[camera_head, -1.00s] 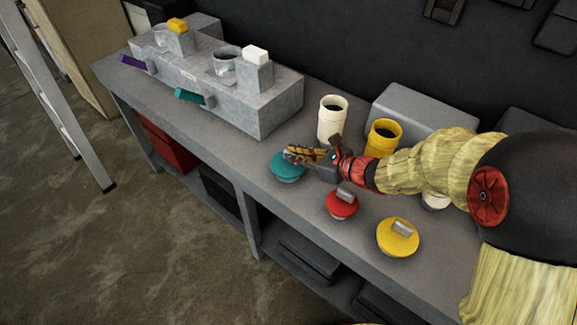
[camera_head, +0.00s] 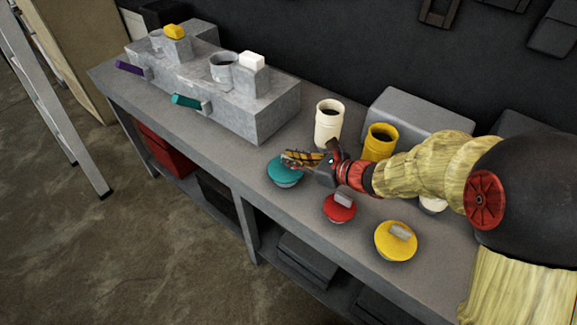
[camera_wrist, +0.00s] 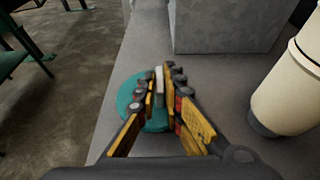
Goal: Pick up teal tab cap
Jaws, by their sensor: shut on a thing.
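The teal tab cap (camera_head: 283,172) is a round teal disc with a grey upright tab, near the front edge of the bench. In the wrist view the teal cap (camera_wrist: 131,97) lies beneath my fingers, and its grey tab (camera_wrist: 159,84) stands between them. My gripper (camera_head: 292,158) reaches over the cap from the right. In the wrist view my gripper (camera_wrist: 163,88) has its yellow-and-black fingers shut on the tab. In the head view the fingers hide the tab. The cap looks to be still at bench level.
A red tab cap (camera_head: 339,208) and a yellow tab cap (camera_head: 395,241) sit to the right on the bench (camera_head: 225,163). A cream canister (camera_head: 328,128) and a yellow canister (camera_head: 379,145) stand behind. A grey block fixture (camera_head: 262,112) is at the left.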

